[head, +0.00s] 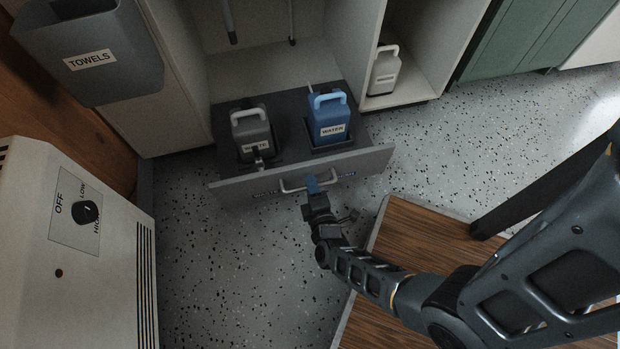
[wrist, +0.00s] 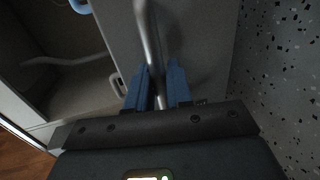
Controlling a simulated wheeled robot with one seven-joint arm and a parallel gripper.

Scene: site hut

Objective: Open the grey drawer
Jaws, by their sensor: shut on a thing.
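The grey drawer (head: 222,185) stands pulled out from the white cabinet, low over the floor. In it are a grey jug labelled WASTE (head: 252,132) and a blue jug labelled WATER (head: 330,118). A curved metal handle (head: 290,186) is on its front. My gripper (head: 313,186) is at the right part of this handle. In the wrist view the blue fingers of my gripper (wrist: 157,88) are shut on the handle (wrist: 148,35), one on each side of the bar. The grey drawer front (wrist: 205,40) fills the area behind them.
A white heater (head: 75,270) with a dial stands at the left, and a grey TOWELS bin (head: 95,60) hangs above it. A wooden-topped surface (head: 420,240) lies right of the drawer, below my arm. Speckled floor (head: 230,270) is clear before the drawer.

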